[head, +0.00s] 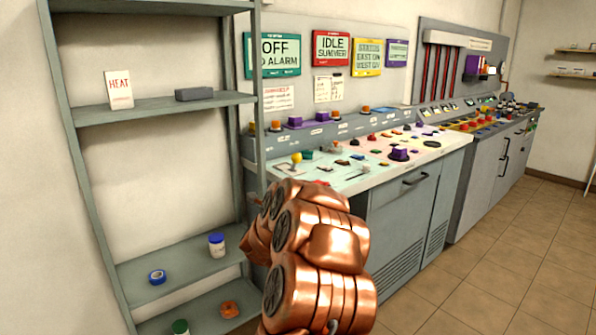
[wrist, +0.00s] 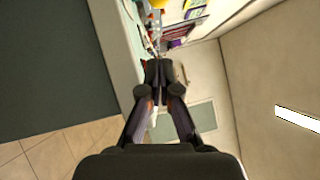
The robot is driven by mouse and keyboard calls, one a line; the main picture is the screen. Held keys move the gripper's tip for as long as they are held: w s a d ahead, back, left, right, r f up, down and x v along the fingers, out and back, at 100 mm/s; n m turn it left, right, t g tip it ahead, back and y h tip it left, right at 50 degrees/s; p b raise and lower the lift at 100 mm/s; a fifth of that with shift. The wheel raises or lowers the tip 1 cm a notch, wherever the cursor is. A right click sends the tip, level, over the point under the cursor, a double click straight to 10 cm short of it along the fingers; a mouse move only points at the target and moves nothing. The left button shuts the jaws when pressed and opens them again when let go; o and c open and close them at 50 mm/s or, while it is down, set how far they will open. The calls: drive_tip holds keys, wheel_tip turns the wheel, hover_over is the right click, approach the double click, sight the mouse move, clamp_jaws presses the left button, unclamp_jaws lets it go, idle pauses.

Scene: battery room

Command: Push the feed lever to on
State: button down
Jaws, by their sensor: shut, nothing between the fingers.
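A lever with a yellow knob (head: 296,158) stands on a pale plate at the left end of the near console's top. I cannot read its label, so I cannot confirm that it is the feed lever. A yellow shape (wrist: 157,3) at the top edge of the wrist view may be its knob, cut off by the frame. My gripper (wrist: 158,68) is shut and empty in the wrist view, its dark fingertips together near the console's edge. The yellow shape lies beyond the fingertips, apart from them. In the head view my copper arm hides the gripper.
The near console (head: 415,150) carries several knobs, buttons and purple parts. A grey shelf rack (head: 165,108) stands close to my arm on the left, with small items on it. A second console (head: 500,135) is further right. Tiled floor (head: 480,270) is clear at the right.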

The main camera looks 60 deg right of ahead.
idle(0.3)
approach(294, 164)
drive_tip(key=s+d, duration=0.1)
drive_tip(key=s+d+r, duration=0.1)
drive_tip(key=s, duration=0.1)
drive_tip(key=s+d, duration=0.1)
drive_tip(key=d, duration=0.1)
drive_tip(key=shift+s+r+p, duration=0.25)
drive_tip(key=shift+s+p, duration=0.05)
drive_tip(key=shift+s, duration=0.05)
drive_tip(key=shift+w+d+r, duration=0.2)
drive_tip(key=shift+w+d, duration=0.15)
drive_tip(key=shift+w, duration=0.2)
drive_tip(key=shift+w+d+r, duration=0.15)
drive_tip(key=shift+w+d, duration=0.15)
drive_tip(key=shift+w, duration=0.2)
drive_tip(key=shift+w+d+r+p, duration=0.15)
drive_tip(key=shift+w+d+p, duration=0.25)
drive_tip(key=shift+w, duration=0.4)
